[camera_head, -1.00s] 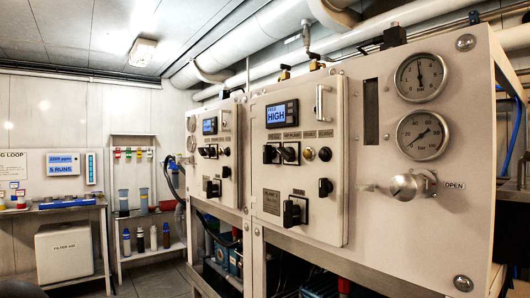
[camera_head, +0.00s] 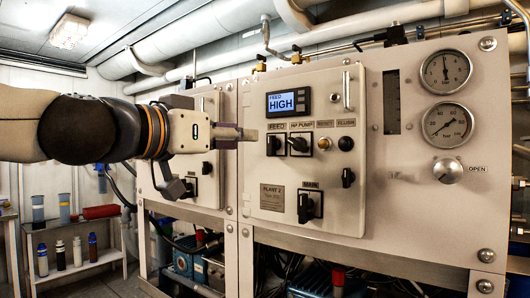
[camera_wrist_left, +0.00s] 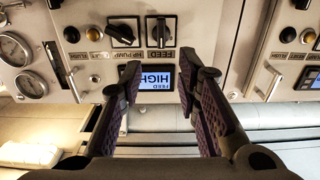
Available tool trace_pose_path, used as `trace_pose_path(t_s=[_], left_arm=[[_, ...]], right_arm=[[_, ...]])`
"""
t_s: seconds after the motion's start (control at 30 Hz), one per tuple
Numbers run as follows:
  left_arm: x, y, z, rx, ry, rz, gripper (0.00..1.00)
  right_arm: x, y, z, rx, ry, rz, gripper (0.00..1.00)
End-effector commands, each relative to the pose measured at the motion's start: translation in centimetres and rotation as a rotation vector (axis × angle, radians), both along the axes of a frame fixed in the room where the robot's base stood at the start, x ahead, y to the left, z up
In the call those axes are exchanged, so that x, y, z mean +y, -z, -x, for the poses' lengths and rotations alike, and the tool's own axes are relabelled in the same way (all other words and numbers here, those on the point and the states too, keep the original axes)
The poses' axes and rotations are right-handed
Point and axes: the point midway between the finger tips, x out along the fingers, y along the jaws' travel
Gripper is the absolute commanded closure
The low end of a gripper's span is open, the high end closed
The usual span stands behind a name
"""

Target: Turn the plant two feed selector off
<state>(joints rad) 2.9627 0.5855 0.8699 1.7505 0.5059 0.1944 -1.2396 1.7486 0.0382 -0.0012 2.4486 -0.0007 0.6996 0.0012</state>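The plant two panel (camera_head: 247,210) faces me, with a lit display (camera_head: 288,103) reading FEED HIGH. The black feed selector (camera_head: 273,145) sits below the display, its handle roughly upright. In the left wrist view, which is upside down, the feed selector (camera_wrist_left: 160,33) shows above the display (camera_wrist_left: 158,77). My left gripper (camera_head: 248,135) is just left of the selector in the head view, in front of the panel. In the wrist view its two fingers (camera_wrist_left: 168,82) are spread apart with nothing between them, not touching the selector. My right gripper is out of view.
The HP pump selector (camera_head: 299,145) sits close right of the feed selector, its handle slanted. The main switch (camera_head: 309,207) is below. A vertical handle (camera_head: 347,91) stands out at upper right. Gauges (camera_head: 446,72) and a round knob (camera_head: 447,171) are farther right.

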Motion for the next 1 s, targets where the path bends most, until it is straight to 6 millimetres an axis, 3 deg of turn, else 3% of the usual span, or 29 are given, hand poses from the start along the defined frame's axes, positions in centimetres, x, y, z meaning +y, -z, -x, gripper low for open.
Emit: trace_pose_path(t_s=[0.03,0.3,0.47,0.7,0.83,1.0], left_arm=[[-0.9,1.7,-1.8,0.019,0.000,-0.003,0.70],[-4.4,0.5,-6.2,0.007,-0.001,0.000,0.70],[-5.2,0.5,-7.4,0.007,-0.001,0.000,0.70],[-5.3,0.6,-7.5,0.008,-0.001,-0.001,0.70],[-5.3,0.6,-7.5,0.008,-0.001,-0.001,0.97],[-5.3,0.6,-7.5,0.009,-0.001,-0.001,1.00]], right_arm=[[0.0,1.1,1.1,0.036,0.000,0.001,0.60],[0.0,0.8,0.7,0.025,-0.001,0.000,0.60],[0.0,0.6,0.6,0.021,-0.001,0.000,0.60],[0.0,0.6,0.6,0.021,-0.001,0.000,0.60],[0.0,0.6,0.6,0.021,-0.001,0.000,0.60],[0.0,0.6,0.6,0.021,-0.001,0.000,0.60]])
